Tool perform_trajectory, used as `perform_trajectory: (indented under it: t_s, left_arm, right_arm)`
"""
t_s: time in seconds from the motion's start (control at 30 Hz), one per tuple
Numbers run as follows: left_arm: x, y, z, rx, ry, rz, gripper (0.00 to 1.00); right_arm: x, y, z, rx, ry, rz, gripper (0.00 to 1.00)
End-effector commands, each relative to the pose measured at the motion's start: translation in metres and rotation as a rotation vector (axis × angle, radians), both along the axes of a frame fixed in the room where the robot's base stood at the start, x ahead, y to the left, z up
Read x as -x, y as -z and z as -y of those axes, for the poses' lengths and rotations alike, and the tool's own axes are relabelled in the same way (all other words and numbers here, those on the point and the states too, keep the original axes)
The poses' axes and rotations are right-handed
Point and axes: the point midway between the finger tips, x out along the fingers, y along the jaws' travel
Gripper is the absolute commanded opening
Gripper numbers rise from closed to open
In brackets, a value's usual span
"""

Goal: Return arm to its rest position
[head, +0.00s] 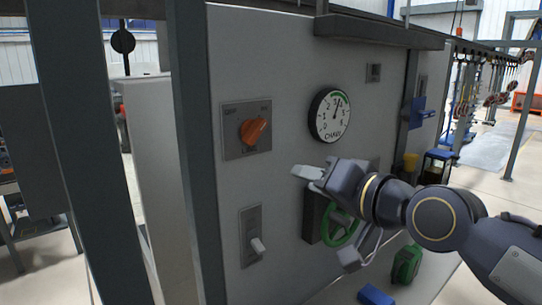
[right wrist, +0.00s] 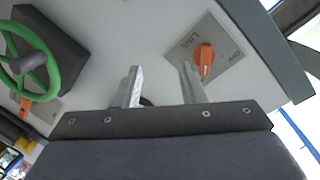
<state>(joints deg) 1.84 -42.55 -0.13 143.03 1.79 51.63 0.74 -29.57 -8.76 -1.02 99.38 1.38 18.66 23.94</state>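My right gripper (head: 306,172) reaches in from the right in front of the grey panel (head: 285,65). In the right wrist view its two fingers (right wrist: 160,78) stand apart with nothing between them. An orange rotary knob (head: 254,131) on a square plate is to the left of the fingertips. In the right wrist view the knob (right wrist: 204,57) shows just beyond the right finger, and I cannot tell any contact. A green handwheel (head: 342,231) is below the gripper, partly hidden by my right arm. My left gripper is not in view.
A round gauge (head: 331,115) is above my right gripper. A lever switch (head: 256,244) is low on the panel. A dark ledge (head: 375,30) juts out above. A grey post (head: 190,120) stands at the panel's left edge. Blue (head: 375,296) and green (head: 407,264) items lie below.

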Motion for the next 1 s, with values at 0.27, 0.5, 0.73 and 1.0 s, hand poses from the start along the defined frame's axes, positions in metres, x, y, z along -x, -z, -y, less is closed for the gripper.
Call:
perform_trajectory:
  t_s: [0.27,0.5,0.73,1.0]
  left_arm:
    - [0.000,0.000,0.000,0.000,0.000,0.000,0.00]
    - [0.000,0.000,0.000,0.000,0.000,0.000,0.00]
    - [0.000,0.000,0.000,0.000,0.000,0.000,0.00]
    - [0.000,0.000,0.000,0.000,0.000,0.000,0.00]
  right_arm:
    - [0.092,0.166,0.096,0.290,0.057,-0.325,0.36]
    - [0.188,0.276,0.120,0.431,0.019,-0.582,0.36]
    - [0.224,0.311,0.120,0.465,-0.012,-0.672,0.36]
    - [0.224,0.311,0.120,0.465,-0.012,-0.672,0.36]
